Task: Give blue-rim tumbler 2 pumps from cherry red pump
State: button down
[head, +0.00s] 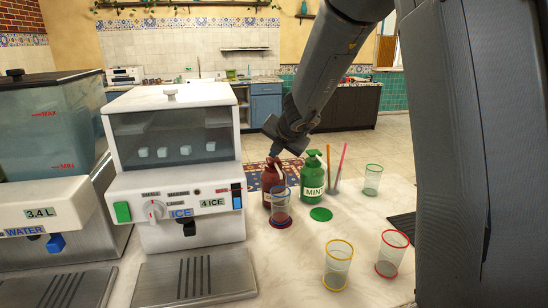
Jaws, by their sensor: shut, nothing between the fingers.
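The cherry red pump bottle (268,182) stands on the counter just right of the ice machine. The blue-rim tumbler (281,207) stands close in front of it, overlapping its lower part in the picture. The tumbler's lower part looks dark and reddish; I cannot tell how much of that is liquid. My gripper (274,153) is shut and empty, pointing down at the top of the red pump. The pump head is mostly hidden behind it, so I cannot tell whether they touch.
A green MINT pump (312,178) stands right of the red one, with a green disc (321,214) before it. Yellow-rim (338,265), red-rim (390,254) and green-rim (372,180) tumblers stand to the right. The ice machine (180,205) and water dispenser (45,215) fill the left.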

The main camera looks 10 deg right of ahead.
aim_at(275, 161)
jog(key=shift+s+f, duration=0.1)
jog(key=shift+r+p, duration=1.35)
jog(key=shift+p, duration=0.2)
notch_tip(275, 161, up, 5)
jog(key=p, duration=0.6)
